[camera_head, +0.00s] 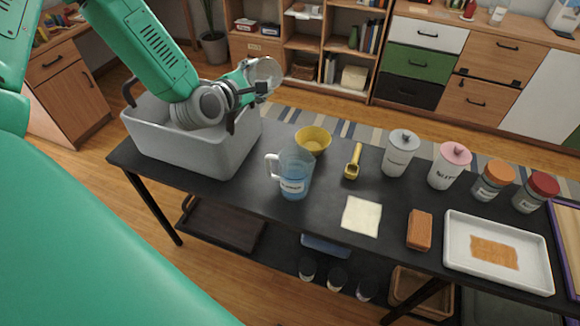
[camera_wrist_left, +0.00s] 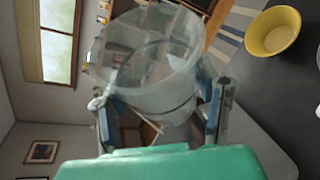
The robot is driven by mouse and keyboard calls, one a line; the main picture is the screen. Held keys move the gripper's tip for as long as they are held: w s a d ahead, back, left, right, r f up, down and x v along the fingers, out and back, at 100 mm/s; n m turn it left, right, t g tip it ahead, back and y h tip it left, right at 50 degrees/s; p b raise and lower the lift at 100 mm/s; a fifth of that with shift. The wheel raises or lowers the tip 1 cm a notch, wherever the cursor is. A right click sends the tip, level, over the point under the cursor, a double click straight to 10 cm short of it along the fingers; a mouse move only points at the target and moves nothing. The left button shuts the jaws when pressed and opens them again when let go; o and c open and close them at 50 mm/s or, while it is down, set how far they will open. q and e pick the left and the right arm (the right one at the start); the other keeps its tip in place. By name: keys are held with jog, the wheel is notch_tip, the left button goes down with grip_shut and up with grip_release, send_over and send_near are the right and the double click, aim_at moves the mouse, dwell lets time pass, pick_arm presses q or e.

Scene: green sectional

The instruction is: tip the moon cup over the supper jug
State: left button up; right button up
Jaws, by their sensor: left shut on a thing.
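My left gripper (camera_head: 250,88) is shut on a clear, see-through cup (camera_head: 264,74), which I take for the moon cup. It holds the cup in the air above the grey basin's right end. The cup fills the middle of the left wrist view (camera_wrist_left: 150,60), between the two fingers (camera_wrist_left: 160,115); I see no contents in it. The supper jug (camera_head: 295,172) is a clear, handled jug with blue liquid and a label too small to read. It stands upright on the black table, right of and below the gripper, apart from the cup. My right gripper is not in view.
The grey basin (camera_head: 190,150) stands left of the jug. A yellow bowl (camera_head: 313,140) is just behind the jug, and a yellow scoop (camera_head: 353,162) lies to its right. Lidded containers (camera_head: 400,155), a cloth (camera_head: 361,216), a brown block (camera_head: 419,230) and a white tray (camera_head: 500,278) are further right.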

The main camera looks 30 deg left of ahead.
aim_at(259, 63)
pick_arm(q)
jog(key=shift+a+f, duration=0.15)
jog(key=shift+a, duration=0.05)
jog(key=shift+w+d, duration=0.1)
jog(key=shift+d, duration=0.1)
jog(key=shift+d+r+n+h, duration=0.15)
jog(key=shift+r+n+h, duration=0.15)
jog(key=shift+n, duration=0.2)
jog(key=shift+d+n+p, duration=0.1)
jog(key=shift+n+p, duration=0.35)
jog(key=shift+n, duration=0.05)
jog(key=shift+n+g+h, duration=0.4)
jog(key=shift+n, duration=0.1)
jog(key=shift+f+n+h, duration=0.1)
jog(key=shift+n+h, duration=0.3)
jog(key=shift+n, duration=0.1)
jog(key=shift+a+f, duration=0.2)
jog(key=shift+a, duration=0.25)
jog(key=shift+d+r+n+g+h+b, duration=0.1)
jog(key=shift+d+n+g+h+b, duration=0.35)
jog(key=shift+n, duration=0.35)
jog(key=shift+n+h, duration=0.55)
jog(key=shift+n, duration=0.05)
jog(key=shift+a, duration=0.35)
jog(key=shift+r, duration=0.45)
jog(key=r+p, duration=0.3)
jog(key=shift+d+r, duration=0.2)
jog(key=shift+d, duration=0.15)
jog(key=shift+f, duration=0.1)
